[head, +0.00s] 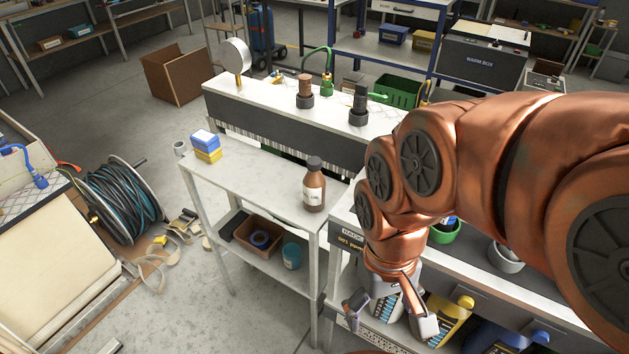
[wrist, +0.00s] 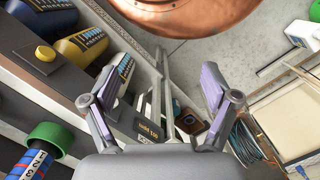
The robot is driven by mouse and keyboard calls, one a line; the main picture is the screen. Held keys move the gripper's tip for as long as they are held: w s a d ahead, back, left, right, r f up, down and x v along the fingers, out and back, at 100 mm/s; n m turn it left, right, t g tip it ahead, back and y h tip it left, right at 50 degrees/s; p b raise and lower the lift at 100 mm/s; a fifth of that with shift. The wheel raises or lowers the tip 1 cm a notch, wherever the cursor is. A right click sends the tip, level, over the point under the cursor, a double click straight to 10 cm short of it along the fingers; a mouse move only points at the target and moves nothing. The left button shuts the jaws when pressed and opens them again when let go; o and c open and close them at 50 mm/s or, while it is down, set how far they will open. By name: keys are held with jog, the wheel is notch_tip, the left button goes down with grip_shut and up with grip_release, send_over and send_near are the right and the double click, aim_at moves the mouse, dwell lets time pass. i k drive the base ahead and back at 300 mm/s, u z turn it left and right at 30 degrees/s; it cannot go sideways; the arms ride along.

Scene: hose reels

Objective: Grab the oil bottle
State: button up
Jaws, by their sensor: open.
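A brown bottle (head: 314,188) with a dark cap and a pale label stands upright on the right end of a narrow white table (head: 262,180) in the head view. The label is too small to read; it looks like the oil bottle. My gripper (head: 390,316) hangs to the right of and below the bottle in the picture, apart from it, pointing down in front of the rack's lower shelf. Its fingers are spread and empty, and both show in the wrist view (wrist: 160,95). I cannot make out the bottle in the wrist view.
Blue and yellow boxes (head: 206,146) sit on the table's far left end. Its lower shelf holds a brown bin (head: 258,236) and a teal tub (head: 292,256). Yellow (head: 446,318) and other containers stand on the rack beside my gripper. A hose reel (head: 122,203) is at left.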

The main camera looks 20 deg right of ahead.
aim_at(313, 183)
jog(key=z, duration=2.55)
jog(key=k, duration=1.25)
jog(key=u, duration=2.3)
